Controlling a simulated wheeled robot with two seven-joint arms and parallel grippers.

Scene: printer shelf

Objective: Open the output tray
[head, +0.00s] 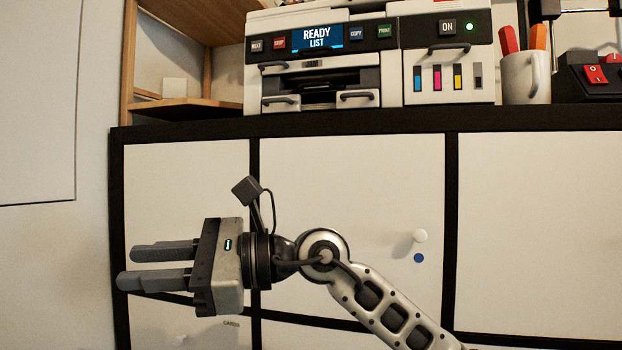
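The printer (390,65) stands on top of the cabinet at the upper middle. Its front has a dark slot (320,86), with two small handled fronts below it: a left one (280,104) and a right one (357,99). They look flush. Which part is the output tray I cannot tell for sure. My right gripper (124,266) is low at the left, in front of the cabinet doors and well below the printer. Its fingers point left, a little apart, with nothing between them. My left gripper is not in view.
The black-edged cabinet top (200,129) runs under the printer. White cabinet doors (350,195) fill the front, with a round knob (420,236). A wooden shelf (185,106) is left of the printer; a mug with pens (526,78) stands right of it.

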